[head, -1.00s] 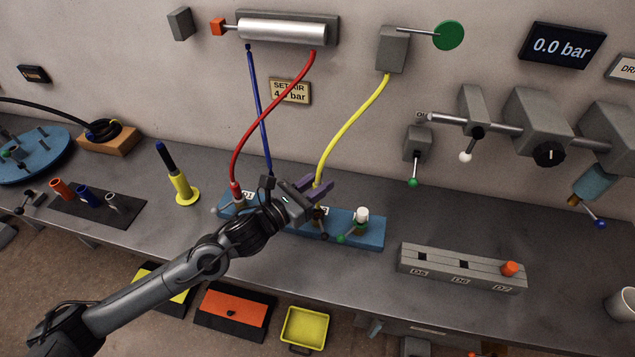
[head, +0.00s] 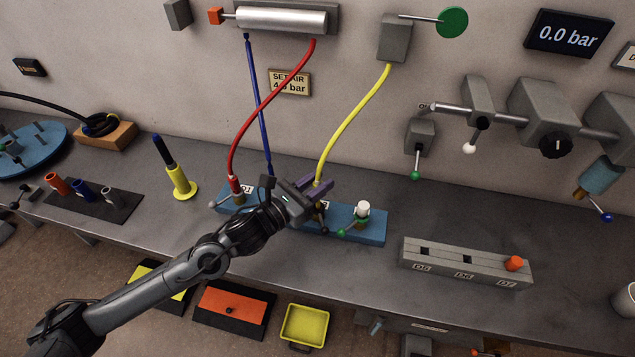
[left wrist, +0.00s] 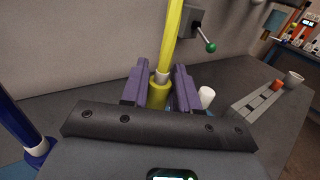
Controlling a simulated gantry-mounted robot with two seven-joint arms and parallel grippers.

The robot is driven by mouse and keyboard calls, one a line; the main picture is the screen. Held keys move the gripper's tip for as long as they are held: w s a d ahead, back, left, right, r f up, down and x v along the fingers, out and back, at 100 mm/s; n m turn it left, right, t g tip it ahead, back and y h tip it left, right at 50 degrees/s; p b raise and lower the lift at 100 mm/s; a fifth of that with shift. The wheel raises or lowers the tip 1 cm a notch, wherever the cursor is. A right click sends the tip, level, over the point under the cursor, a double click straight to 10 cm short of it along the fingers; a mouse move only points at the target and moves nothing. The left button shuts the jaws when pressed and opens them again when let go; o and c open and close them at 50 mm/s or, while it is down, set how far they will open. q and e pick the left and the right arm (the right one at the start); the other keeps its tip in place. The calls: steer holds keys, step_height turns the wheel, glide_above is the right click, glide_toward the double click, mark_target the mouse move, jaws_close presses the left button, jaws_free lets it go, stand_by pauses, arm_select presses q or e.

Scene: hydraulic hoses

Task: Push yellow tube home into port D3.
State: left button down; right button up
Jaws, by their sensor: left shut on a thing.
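The yellow tube (head: 345,127) hangs from a grey wall block (head: 395,38) and curves down to the blue port block (head: 360,231). My left gripper (head: 318,189) is shut on its lower end, just above the block. In the left wrist view the yellow tube (left wrist: 172,35) runs upright between the purple fingers (left wrist: 160,88). A pale ring and a wider yellow collar (left wrist: 158,96) show between the fingers. My right gripper is not in view.
A red tube (head: 258,105) and a blue tube (head: 256,100) meet the block at left. A white-capped port with a green-tipped lever (head: 361,213) stands right of my gripper. A grey slotted block (head: 465,262) lies further right. Bare bench lies between the blocks.

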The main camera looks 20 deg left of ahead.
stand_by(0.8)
arm_select(q)
steer(key=shift+b, duration=0.45)
stand_by(0.5)
steer(key=shift+f+b, duration=0.45)
steer(key=shift+f+b, duration=1.4)
steer(key=shift+f, duration=0.15)
steer(key=c, duration=0.8)
jaws_free()
steer(key=shift+a, duration=0.1)
steer(key=v, duration=1)
steer(key=shift+s+a+p, duration=0.15)
steer(key=shift+s+p, duration=0.2)
